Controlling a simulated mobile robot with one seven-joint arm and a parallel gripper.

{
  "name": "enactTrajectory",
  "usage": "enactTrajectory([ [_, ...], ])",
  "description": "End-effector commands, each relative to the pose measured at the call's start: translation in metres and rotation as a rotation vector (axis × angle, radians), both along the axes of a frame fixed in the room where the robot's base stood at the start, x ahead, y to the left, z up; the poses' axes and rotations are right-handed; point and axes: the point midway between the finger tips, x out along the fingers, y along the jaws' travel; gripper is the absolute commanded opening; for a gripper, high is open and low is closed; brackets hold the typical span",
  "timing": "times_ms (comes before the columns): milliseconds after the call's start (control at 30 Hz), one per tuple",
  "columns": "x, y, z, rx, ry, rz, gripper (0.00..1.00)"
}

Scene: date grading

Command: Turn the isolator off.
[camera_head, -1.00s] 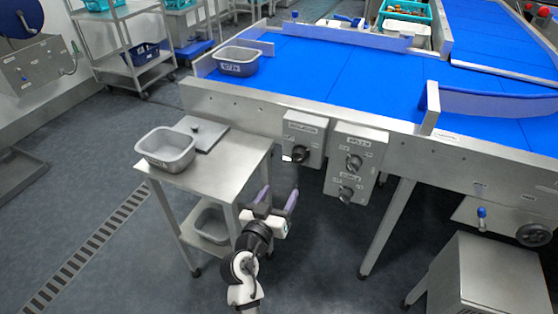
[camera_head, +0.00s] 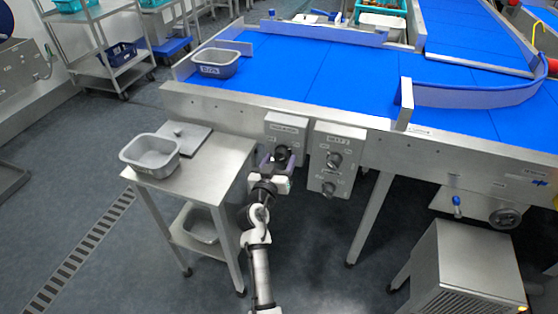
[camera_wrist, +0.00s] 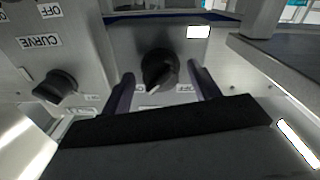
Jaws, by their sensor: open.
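The isolator is a grey box (camera_head: 287,128) on the front of the conveyor frame, with a black rotary knob. In the wrist view the knob (camera_wrist: 159,69) has a pale pointer mark at its lower edge. A partly hidden label starting "O" lies to its right. My gripper (camera_head: 279,160) is at the isolator box in the head view and covers part of the knob. In the wrist view my open gripper (camera_wrist: 161,76) has one purple finger on each side of the knob. Gaps show beside the knob; I cannot tell how deep the fingers reach.
A second box (camera_head: 334,150) with two black knobs sits just right of the isolator. A steel side table (camera_head: 205,185) with a grey tub (camera_head: 150,153) stands left of my arm. The blue belt (camera_head: 300,68) lies above and behind.

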Motion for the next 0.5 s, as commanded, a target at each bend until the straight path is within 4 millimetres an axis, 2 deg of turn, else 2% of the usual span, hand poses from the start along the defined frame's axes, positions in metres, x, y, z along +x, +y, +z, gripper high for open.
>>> enactTrajectory([
  [167, -0.0001, -0.0001, -0.0002, 0.000, 0.000, 0.000, 0.60],
  [500, -0.0004, 0.0001, -0.0001, 0.000, 0.000, 0.000, 0.16],
])
